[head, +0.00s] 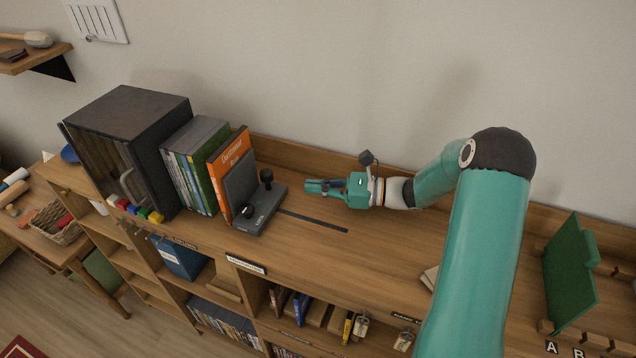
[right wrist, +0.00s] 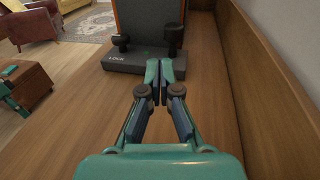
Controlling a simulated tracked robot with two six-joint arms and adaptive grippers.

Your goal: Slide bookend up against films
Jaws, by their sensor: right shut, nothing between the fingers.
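The dark grey bookend (head: 262,205) stands on the wooden shelf top, with an upright plate, a flat base marked LOCK and two black knobs. In the head view its plate is beside an orange film case (head: 228,163). The other films (head: 196,165), green and grey, stand upright left of that case. My right gripper (head: 308,187) is shut and empty, to the right of the bookend and pointing at it. In the right wrist view its fingertips (right wrist: 165,77) are in front of the bookend base (right wrist: 124,61), between the knobs; contact cannot be told.
A dark box (head: 130,130) stands left of the films. A black strip (head: 312,220) lies along the shelf top (head: 300,250). A low back rail (head: 310,158) runs behind my right gripper. A green panel (head: 570,270) stands at far right.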

